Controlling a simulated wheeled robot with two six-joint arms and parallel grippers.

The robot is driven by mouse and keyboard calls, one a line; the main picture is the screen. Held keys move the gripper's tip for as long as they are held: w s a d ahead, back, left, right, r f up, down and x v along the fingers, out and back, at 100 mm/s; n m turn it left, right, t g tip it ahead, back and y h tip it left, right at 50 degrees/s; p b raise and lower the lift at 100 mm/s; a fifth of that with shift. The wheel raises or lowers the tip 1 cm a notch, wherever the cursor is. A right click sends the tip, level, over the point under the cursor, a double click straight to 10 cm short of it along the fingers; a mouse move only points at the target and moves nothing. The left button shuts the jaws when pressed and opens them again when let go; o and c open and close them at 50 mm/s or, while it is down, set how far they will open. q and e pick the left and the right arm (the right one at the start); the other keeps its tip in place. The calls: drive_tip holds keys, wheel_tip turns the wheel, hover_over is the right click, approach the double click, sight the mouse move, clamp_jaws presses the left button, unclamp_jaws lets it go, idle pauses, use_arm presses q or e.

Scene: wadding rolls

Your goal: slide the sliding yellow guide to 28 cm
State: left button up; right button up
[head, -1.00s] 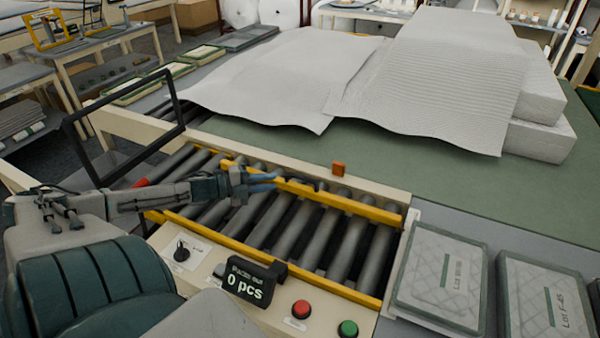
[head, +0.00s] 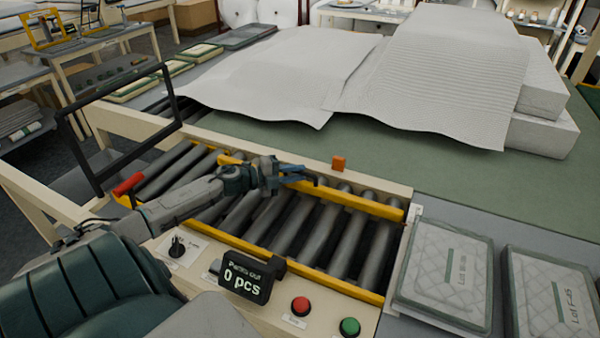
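Two yellow rails cross the grey roller bed. The far yellow guide (head: 350,202) runs along the back of the rollers, and the near yellow rail (head: 330,284) runs along the front. The frame does not show which one slides. My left gripper (head: 308,178) has blue fingers that look slightly apart, with nothing visible between them. It is over the far guide, left of its middle, and hides part of it. I cannot tell whether it touches the guide. No centimetre scale is readable. My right gripper is not in view.
The counter (head: 245,278) reads 0 pcs, beside red (head: 301,306) and green (head: 349,327) buttons. A black frame (head: 87,162) stands at left. White wadding (head: 430,100) covers the green table behind.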

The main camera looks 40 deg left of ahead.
use_arm(q)
drive_tip(key=shift+x, duration=0.85)
clamp_jaws()
